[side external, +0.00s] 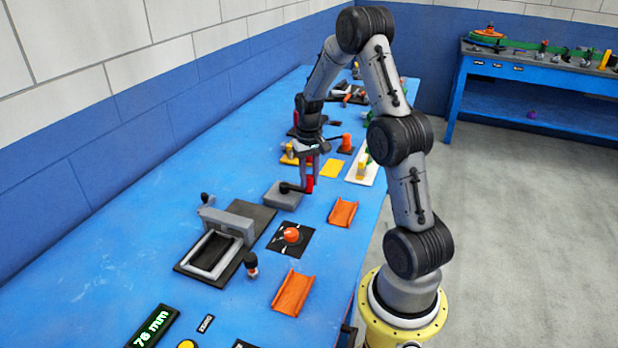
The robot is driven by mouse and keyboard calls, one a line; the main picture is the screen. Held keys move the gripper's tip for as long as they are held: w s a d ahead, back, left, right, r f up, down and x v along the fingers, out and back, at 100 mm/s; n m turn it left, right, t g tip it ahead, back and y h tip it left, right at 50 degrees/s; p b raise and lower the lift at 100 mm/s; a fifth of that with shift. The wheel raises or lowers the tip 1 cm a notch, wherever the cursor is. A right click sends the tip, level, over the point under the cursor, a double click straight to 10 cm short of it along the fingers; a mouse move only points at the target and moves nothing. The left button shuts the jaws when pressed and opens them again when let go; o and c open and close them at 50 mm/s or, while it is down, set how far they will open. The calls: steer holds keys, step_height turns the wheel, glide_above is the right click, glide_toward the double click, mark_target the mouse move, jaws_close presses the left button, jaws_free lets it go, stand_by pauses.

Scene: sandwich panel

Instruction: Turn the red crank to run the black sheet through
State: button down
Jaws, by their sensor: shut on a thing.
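The red crank (309,184) stands upright at the end of a black arm on a low grey block (280,198) in the middle of the blue table. My gripper (309,176) points down over the crank and is shut on its red handle; the fingers are small here and partly merge with it. A flat black sheet or plate (258,213) lies left of the grey block, beside a grey bar-and-frame fixture (228,223). I cannot tell whether it is the task's sheet or part of the fixture's base. Any rollers are hidden.
The table's left side is clear.

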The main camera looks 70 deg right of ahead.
steer(key=shift+d, duration=0.2)
steer(key=w+d+n, duration=0.8)
steer(key=n, duration=1)
steer(key=w+a+n, duration=0.7)
steer(key=a+n, duration=0.1)
steer(key=n, duration=1)
steer(key=shift+w+a+r, duration=0.15)
steer(key=shift+w+a, duration=0.05)
steer(key=shift+w, duration=0.2)
steer(key=shift+a, duration=0.1)
steer(key=c, duration=0.7)
jaws_free()
steer(key=shift+s, duration=0.1)
steer(key=shift+o, duration=0.2)
